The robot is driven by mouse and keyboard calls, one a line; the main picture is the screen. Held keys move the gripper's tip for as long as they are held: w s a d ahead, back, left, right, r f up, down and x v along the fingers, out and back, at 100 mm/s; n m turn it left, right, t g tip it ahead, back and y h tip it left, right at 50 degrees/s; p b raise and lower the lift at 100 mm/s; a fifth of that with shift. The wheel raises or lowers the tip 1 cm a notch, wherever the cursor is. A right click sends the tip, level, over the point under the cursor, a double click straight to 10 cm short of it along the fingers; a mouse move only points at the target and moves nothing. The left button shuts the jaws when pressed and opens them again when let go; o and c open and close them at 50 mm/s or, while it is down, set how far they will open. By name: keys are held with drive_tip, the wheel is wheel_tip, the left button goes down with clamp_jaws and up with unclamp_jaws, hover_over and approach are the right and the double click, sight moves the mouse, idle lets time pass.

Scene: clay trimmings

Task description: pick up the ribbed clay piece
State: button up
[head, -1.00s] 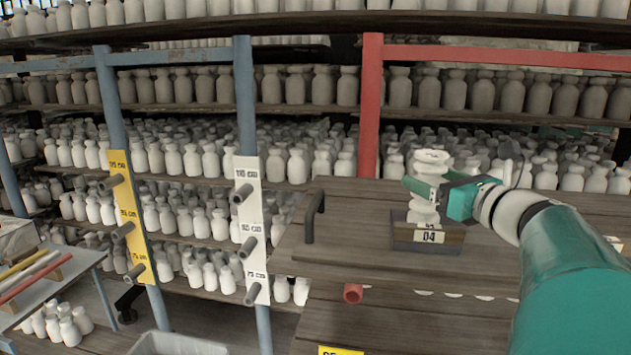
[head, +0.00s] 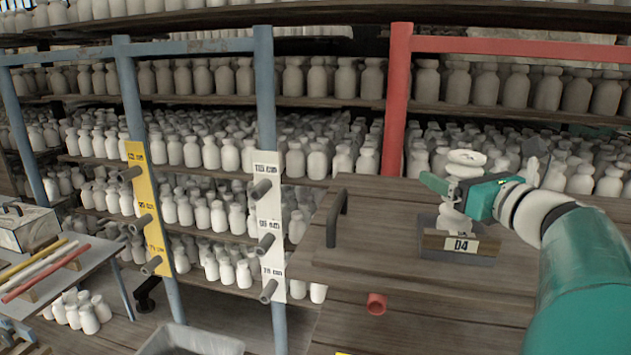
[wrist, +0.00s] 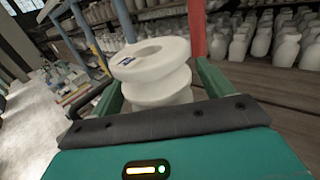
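The ribbed clay piece (head: 466,158) is white, with stacked round discs and narrower necks. It stands upright in a small dark stand labelled 04 (head: 432,240) on the wooden bench top. My gripper (head: 450,186) reaches in from the right, with a green finger across the piece's upper part. In the wrist view the piece (wrist: 155,60) stands between the two green fingers, its hollow top showing. The left finger looks close against it, and a narrow gap shows beside the right finger. The fingertips are partly hidden by the piece, so contact is unclear.
A red post (head: 396,100) and shelves of white bottles stand behind the bench (head: 380,250). A dark handle (head: 337,217) rises at the bench's left. A yellow height board (head: 150,215) and a white one (head: 270,230) with pegs stand left.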

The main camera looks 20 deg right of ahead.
drive_tip(key=c, duration=1.4)
drive_tip(key=shift+c, duration=0.2)
drive_tip(key=shift+r, duration=0.15)
